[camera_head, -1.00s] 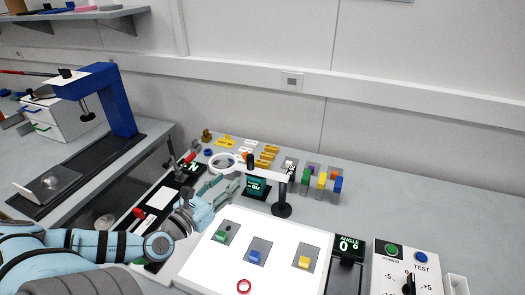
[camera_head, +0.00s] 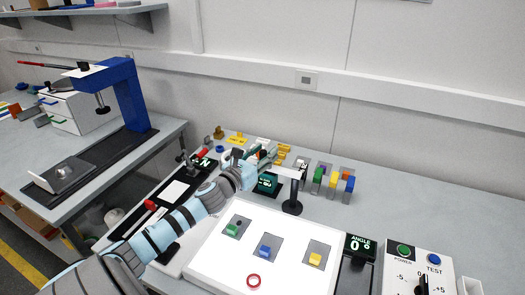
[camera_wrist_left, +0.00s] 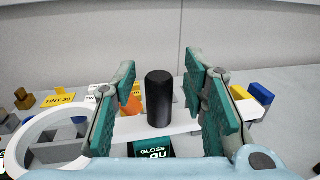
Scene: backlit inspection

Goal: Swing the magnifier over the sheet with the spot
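The magnifier has a white ring (camera_wrist_left: 40,135), a white arm (camera_head: 288,172) and a black post (camera_head: 292,195) on a round base behind the light panel. Its ring points left, away from the panel. A black upright knob (camera_wrist_left: 159,98) stands on the magnifier's arm. My left gripper (camera_head: 266,157) is open around the knob, with a gap on each side in the wrist view. Three grey sheets lie on the panel, with a green, a blue and a yellow block. The left sheet (camera_head: 241,218) seems to show a small dark spot; the middle (camera_head: 274,241) and right (camera_head: 319,246) sheets show none that I can make out.
The white light panel (camera_head: 215,254) carries a red ring (camera_head: 253,281) near its front. An angle display (camera_head: 360,245) and a control box (camera_head: 418,262) stand right of it. Coloured blocks (camera_head: 333,180) stand behind the magnifier. A gloss display (camera_head: 267,182) sits below its arm.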

